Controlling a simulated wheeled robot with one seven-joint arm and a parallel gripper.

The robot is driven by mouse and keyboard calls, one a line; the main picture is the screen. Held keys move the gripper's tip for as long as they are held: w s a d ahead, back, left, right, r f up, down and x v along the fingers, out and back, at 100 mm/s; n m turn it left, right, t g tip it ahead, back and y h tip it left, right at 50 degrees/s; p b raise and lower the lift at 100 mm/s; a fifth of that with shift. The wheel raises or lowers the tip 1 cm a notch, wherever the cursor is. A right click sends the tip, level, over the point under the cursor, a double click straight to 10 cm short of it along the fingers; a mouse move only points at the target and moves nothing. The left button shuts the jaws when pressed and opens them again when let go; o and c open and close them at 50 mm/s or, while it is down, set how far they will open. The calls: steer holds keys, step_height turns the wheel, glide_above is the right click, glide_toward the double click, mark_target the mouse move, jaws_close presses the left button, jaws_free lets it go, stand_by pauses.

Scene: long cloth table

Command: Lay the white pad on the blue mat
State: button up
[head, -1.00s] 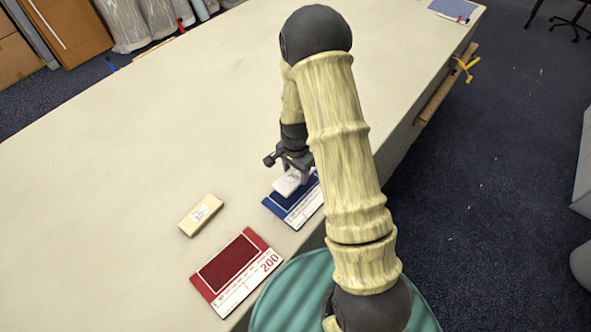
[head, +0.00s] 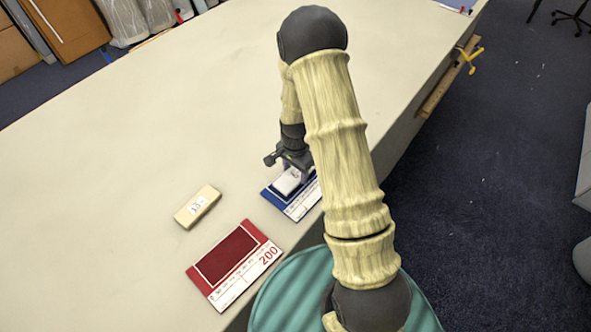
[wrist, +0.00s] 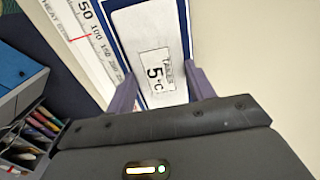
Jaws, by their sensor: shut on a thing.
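The white pad (wrist: 150,50) has a printed label with a 5 and lies between the two fingers of my gripper (wrist: 158,92) in the wrist view. My gripper is shut on its sides. In the head view the pad (head: 287,182) is over the dark field of the blue mat (head: 302,205), near the table's edge. The mat's blue border (wrist: 108,22) shows beside the pad in the wrist view. I cannot tell whether the pad touches the mat. My arm hides part of the mat's right side in the head view.
A tan block (head: 197,207) with a label lies left of the blue mat. A red mat (head: 236,262) marked 200 lies nearer, at the table's edge. The table (head: 150,120) beyond is clear. A box of pens (wrist: 30,135) shows in the wrist view.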

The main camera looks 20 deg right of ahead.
steer(key=shift+f, duration=0.25)
steer(key=o, duration=1.1)
steer(key=shift+c, duration=0.2)
steer(key=shift+r, duration=0.15)
step_height(320, 180, up, 17)
steer(key=b, duration=0.2)
steer(key=shift+b, duration=0.35)
